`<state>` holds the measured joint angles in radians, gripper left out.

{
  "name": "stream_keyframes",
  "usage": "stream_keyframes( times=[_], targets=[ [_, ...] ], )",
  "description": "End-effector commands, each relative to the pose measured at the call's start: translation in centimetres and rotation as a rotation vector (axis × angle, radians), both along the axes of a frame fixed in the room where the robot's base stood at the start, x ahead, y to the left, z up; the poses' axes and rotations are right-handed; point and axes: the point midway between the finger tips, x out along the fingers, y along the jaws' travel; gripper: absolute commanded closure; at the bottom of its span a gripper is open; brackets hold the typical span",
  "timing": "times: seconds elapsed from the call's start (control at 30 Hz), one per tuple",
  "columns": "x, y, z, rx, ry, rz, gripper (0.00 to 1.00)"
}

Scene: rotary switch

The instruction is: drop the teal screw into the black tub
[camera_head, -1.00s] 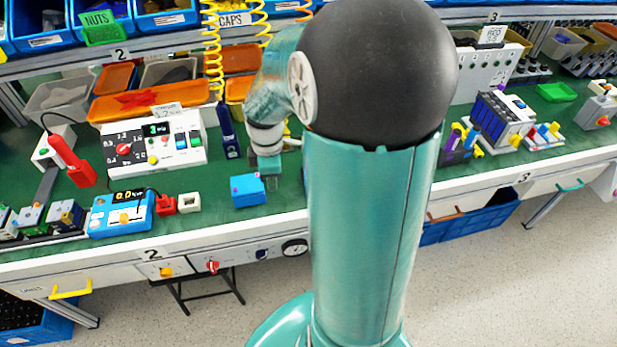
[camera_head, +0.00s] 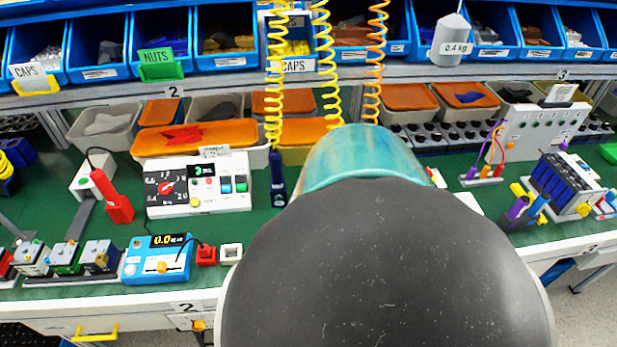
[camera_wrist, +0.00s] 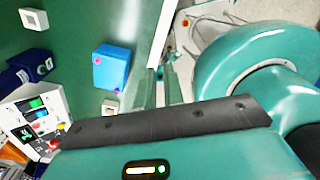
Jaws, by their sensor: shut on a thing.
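My gripper (camera_wrist: 160,88) shows in the wrist view as two narrow fingers past a dark bar, above the green bench near its front edge. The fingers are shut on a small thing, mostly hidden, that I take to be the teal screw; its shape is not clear. A blue box (camera_wrist: 110,68) with magenta spots stands on the bench, left of the fingers and apart from them. In the head view my arm's large dark joint covers the lower middle and hides the gripper. I cannot pick out a black tub for certain in either view.
The bench holds a white switch panel (camera_head: 198,184), a blue meter (camera_head: 157,259), a red-handled tool (camera_head: 112,197) and a battery-like block (camera_head: 565,185). Orange-lidded bins (camera_head: 205,138) line the back. Coiled yellow cords (camera_head: 328,70) hang there. A grey 0.4 kg weight (camera_head: 451,40) hangs at upper right.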

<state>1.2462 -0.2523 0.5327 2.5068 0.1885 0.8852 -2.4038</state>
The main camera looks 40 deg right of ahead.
Motion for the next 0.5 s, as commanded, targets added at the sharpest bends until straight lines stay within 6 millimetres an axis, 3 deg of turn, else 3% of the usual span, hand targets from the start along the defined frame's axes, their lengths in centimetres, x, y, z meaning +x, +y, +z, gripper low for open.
stream_keyframes(
  times=[0.17,0.5],
  targets=[
    [-0.4,-1.3,-0.6,0.003,0.001,0.003,1.00],
    [0.5,-6.5,-3.0,0.004,-0.002,0.005,1.00]
  ],
)
